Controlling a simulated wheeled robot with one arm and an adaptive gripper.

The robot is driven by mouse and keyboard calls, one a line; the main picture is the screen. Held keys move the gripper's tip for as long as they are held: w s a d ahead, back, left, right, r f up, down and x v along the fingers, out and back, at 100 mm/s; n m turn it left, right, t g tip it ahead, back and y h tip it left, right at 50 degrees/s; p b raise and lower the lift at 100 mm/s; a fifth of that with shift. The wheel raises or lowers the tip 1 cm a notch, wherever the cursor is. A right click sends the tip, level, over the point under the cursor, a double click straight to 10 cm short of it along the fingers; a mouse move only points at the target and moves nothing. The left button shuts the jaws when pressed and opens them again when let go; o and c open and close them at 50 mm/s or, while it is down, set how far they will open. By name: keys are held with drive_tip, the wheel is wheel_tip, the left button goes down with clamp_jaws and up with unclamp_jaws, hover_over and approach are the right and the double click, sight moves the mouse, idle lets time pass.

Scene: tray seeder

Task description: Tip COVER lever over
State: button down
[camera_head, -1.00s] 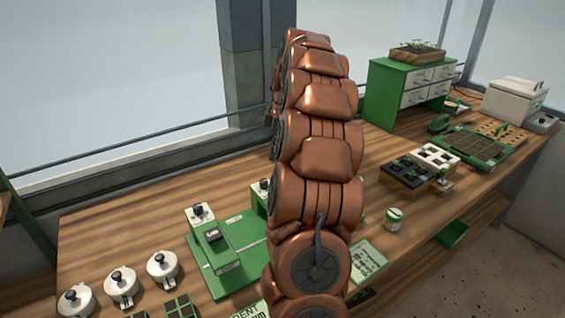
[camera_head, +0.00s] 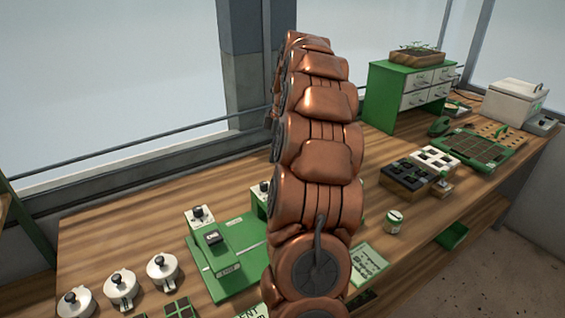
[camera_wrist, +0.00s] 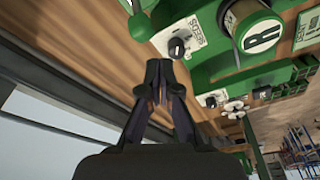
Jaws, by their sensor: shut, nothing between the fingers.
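The green tray seeder (camera_head: 240,262) sits on the wooden bench, partly hidden behind my copper arm. I cannot tell which part is the COVER lever; no readable COVER label shows. My gripper (camera_wrist: 160,68) is shut and empty, apart from the knob in the picture. It is hidden in the head view.
Several white lidded pots (camera_head: 121,288) stand at the bench's front left. A green card (camera_head: 368,261) and small tin (camera_head: 393,221) lie right of my arm. Black and white cell trays (camera_head: 406,173), a green drawer cabinet (camera_head: 385,98) and a white box (camera_head: 515,102) are farther right.

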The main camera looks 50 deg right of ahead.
drive_tip(key=shift+f, duration=0.15)
drive_tip(key=shift+f+b, duration=1.2)
drive_tip(key=shift+f, duration=0.35)
drive_tip(key=shift+d, duration=0.15)
drive_tip(key=shift+s+d, duration=0.25)
drive_tip(key=shift+d, duration=0.4)
drive_tip(key=shift+s+d, duration=0.2)
drive_tip(key=shift+d, duration=0.65)
drive_tip(key=shift+s+d, duration=0.25)
drive_tip(key=shift+d, duration=0.4)
drive_tip(key=shift+w+a+r+p, duration=0.1)
drive_tip(key=shift+a+r+p, duration=0.15)
drive_tip(key=shift+r, duration=0.75)
drive_tip(key=shift+w+a+r+p, duration=0.1)
drive_tip(key=shift+r+p, duration=0.25)
drive_tip(key=shift+r, duration=0.65)
drive_tip(key=shift+a+r+p, duration=0.2)
drive_tip(key=shift+r+p, duration=0.1)
drive_tip(key=shift+r, duration=0.7)
